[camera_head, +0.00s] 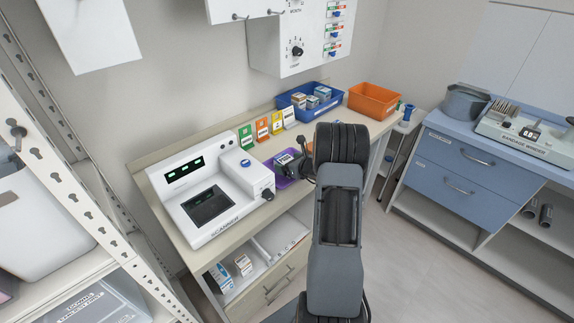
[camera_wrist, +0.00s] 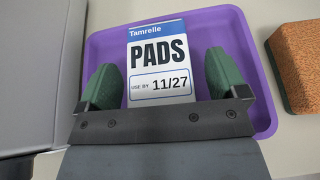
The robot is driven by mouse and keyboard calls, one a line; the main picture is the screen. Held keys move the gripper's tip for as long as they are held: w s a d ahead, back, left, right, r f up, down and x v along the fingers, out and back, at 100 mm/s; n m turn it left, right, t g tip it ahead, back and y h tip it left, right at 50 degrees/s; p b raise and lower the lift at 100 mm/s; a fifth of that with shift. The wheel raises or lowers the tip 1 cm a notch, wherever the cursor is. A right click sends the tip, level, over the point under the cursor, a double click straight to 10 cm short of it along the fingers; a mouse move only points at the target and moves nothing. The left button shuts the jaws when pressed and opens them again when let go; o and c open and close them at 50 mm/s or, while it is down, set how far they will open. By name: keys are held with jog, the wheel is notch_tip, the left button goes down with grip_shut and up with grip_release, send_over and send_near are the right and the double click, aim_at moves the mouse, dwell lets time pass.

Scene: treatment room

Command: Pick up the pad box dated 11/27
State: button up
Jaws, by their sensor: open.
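The pad box (camera_wrist: 158,55) lies in a purple tray (camera_wrist: 236,60) in the wrist view. Its label reads "Tamrelle PADS, USE BY 11/27". My gripper (camera_wrist: 160,75) is open, with one green finger on each side of the box's lower part. A gap shows between the box and each finger, and I cannot tell how high the fingers are above the tray. In the head view the purple tray (camera_head: 284,182) is on the counter right of the scanner, with my gripper (camera_head: 291,166) over it. My arm hides part of that area.
The white scanner (camera_head: 207,190) stands close left of the tray. An orange-brown block (camera_wrist: 300,60) lies right of the tray. Coloured cards (camera_head: 262,128) stand behind it. A blue bin (camera_head: 310,101) with boxes and an orange bin (camera_head: 374,100) stand farther along the counter.

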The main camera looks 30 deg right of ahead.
jog(key=c, duration=1)
